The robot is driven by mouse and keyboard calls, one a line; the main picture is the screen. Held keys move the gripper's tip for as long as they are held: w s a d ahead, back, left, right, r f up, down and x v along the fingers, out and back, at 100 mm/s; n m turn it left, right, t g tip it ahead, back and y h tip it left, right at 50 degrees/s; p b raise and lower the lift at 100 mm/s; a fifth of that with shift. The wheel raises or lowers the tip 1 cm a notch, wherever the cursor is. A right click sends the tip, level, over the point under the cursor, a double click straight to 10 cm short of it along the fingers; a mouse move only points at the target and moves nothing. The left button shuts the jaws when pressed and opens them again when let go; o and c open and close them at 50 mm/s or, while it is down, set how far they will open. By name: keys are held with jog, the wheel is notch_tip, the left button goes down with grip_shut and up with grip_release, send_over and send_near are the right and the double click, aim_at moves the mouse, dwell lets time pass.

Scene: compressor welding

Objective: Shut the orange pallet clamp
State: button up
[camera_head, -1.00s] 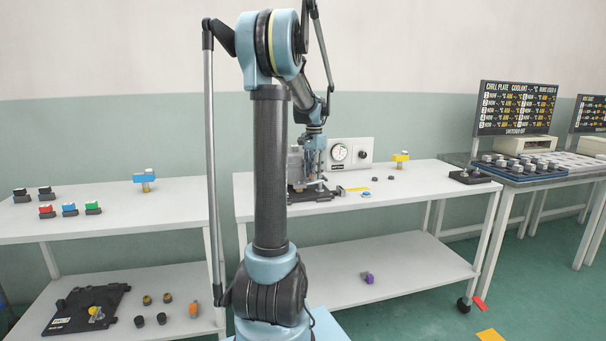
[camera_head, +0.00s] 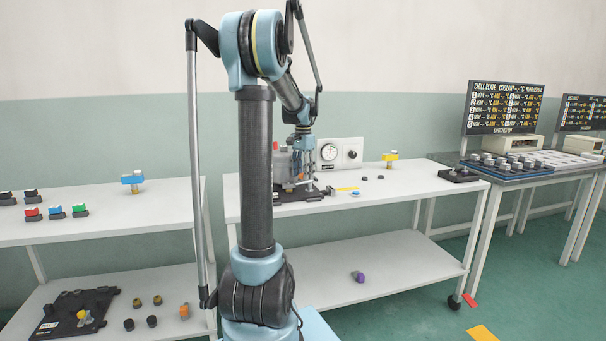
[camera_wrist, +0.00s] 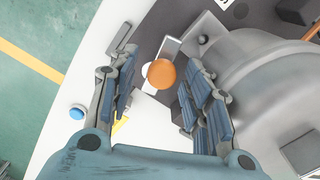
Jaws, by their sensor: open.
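The orange clamp knob (camera_wrist: 162,73) shows as a round orange top in the wrist view, on a pale bar beside a large grey cylindrical body (camera_wrist: 265,85). My gripper (camera_wrist: 160,62) is open, with one finger on each side of the knob. Gaps show on both sides of it in this view; I cannot tell the height difference. In the head view my gripper (camera_head: 304,178) is low over the dark pallet (camera_head: 290,196) on the middle bench. The clamp is small there and partly hidden by my arm.
A gauge box (camera_head: 340,154) stands close behind my gripper. A blue button (camera_wrist: 77,113) lies left of the fingers in the wrist view. A yellow-topped part (camera_head: 390,157) stands farther right on the bench (camera_head: 420,190). The bench top between is mostly clear.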

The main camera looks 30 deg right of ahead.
jog(key=shift+r, duration=0.1)
jog(key=shift+r, duration=3.85)
